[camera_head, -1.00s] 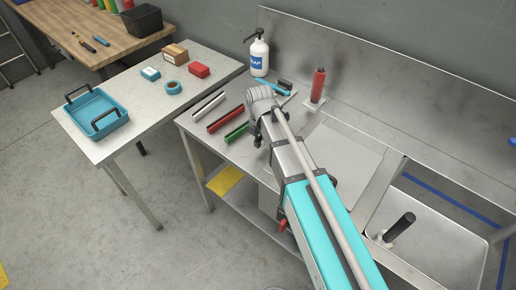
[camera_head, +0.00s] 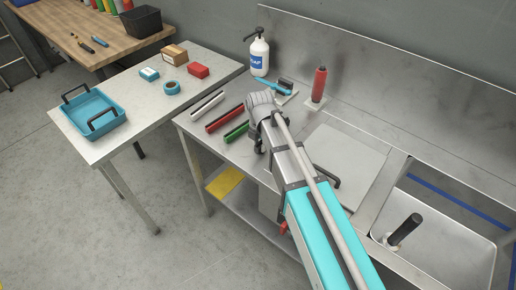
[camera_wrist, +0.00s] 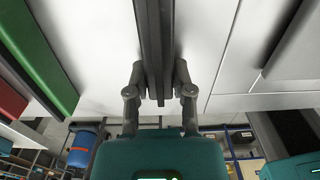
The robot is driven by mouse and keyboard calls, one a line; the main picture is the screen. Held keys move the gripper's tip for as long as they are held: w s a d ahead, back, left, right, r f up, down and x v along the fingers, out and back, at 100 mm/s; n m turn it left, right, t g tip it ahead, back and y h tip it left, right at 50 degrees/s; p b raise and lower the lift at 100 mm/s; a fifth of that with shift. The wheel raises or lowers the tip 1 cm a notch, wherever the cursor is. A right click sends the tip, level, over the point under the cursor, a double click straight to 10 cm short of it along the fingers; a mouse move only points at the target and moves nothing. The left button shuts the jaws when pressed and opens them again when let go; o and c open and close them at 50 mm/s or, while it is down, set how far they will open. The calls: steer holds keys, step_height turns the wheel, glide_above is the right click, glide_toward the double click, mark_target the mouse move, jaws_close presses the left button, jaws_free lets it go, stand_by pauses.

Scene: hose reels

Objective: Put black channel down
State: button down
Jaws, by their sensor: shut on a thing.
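The black channel (camera_wrist: 154,45) is a long dark bar running up the middle of the wrist view. My gripper (camera_wrist: 159,78) is shut on it, with one finger on each side. Below it is the pale steel worktop; I cannot tell whether the channel touches it. In the head view my arm hides most of the gripper and the channel. A green channel (camera_head: 236,132) and a red channel (camera_head: 225,119) lie on the worktop to the left of my gripper. A white channel (camera_head: 207,105) lies beyond them. Green also shows in the wrist view (camera_wrist: 38,55).
The steel worktop (camera_head: 190,126) has a soap bottle (camera_head: 259,57), a blue-handled brush (camera_head: 273,87) and a red bottle (camera_head: 319,84) at its back. A sink (camera_head: 465,232) is at right. A side table (camera_head: 145,112) holds a blue tray (camera_head: 91,128).

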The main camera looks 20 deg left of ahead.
steer(key=shift+f, duration=0.15)
steer(key=shift+c, duration=2.4)
jaws_free()
step_height(320, 180, up, 12)
steer(key=p, duration=1.2)
